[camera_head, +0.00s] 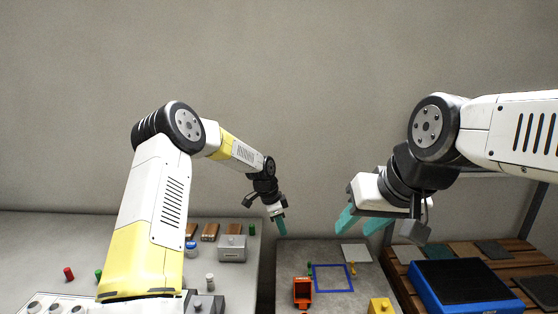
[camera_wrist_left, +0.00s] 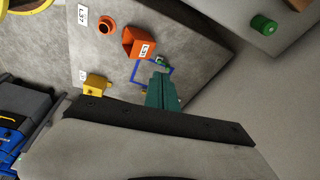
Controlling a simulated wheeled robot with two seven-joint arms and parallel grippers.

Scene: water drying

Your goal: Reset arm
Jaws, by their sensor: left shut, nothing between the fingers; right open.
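My left gripper (camera_head: 282,228) hangs in the air above the gap between the left bench and the middle table. Its teal fingers are shut with nothing between them. They also show in the left wrist view (camera_wrist_left: 161,85), over the middle table. My right gripper (camera_head: 362,222) is raised above the right part of the middle table. Its two teal fingers are apart and it is empty.
The middle table (camera_head: 330,250) holds an orange container (camera_head: 302,292), a blue square outline (camera_head: 333,278) and a yellow block (camera_head: 380,306). The left bench (camera_head: 60,235) carries a grey box (camera_head: 232,249) and small bottles. A blue-framed black pad (camera_head: 462,283) lies at right on wooden slats (camera_head: 400,256).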

